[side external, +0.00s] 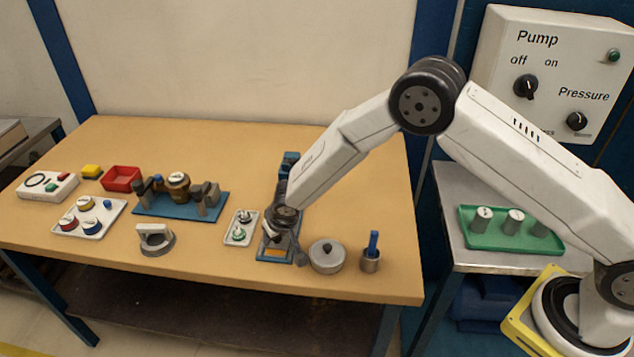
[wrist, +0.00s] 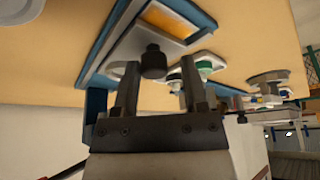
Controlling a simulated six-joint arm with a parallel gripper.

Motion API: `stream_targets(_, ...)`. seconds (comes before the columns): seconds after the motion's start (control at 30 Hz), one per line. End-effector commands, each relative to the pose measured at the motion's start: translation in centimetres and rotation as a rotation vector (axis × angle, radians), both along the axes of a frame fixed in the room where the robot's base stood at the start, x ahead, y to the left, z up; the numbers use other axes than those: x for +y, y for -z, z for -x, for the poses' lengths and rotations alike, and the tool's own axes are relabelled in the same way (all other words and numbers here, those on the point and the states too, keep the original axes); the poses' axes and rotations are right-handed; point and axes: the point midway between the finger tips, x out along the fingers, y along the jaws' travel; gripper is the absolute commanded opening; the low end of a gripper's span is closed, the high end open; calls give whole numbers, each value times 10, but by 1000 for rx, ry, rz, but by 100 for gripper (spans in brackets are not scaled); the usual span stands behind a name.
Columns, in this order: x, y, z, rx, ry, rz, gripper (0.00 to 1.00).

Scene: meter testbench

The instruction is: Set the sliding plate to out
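The sliding plate fixture has a blue base (side external: 275,257), lying right of centre on the table and largely hidden by my arm in the side view. In the wrist view, its blue frame (wrist: 97,68) surrounds a grey plate with an orange rectangular area (wrist: 168,20) and a black knob (wrist: 153,62). My gripper (wrist: 160,67) is open, with the knob showing between its two fingertips. I cannot tell whether either finger touches the knob. In the side view, my gripper (side external: 287,235) is low over the fixture and its fingers are hard to make out.
A lidded pot (side external: 327,258) and a cup with a blue-handled item (side external: 371,254) stand close on the right. A small tray with green-based pieces (side external: 240,229) lies close on the left.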

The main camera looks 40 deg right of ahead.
Motion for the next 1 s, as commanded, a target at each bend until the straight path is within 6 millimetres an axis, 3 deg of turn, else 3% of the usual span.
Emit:
stream_targets(0.57, -2, -6, 0, -2, 3, 1, 73)
stream_targets(1.0, -2, -43, 16, -2, 2, -1, 73)
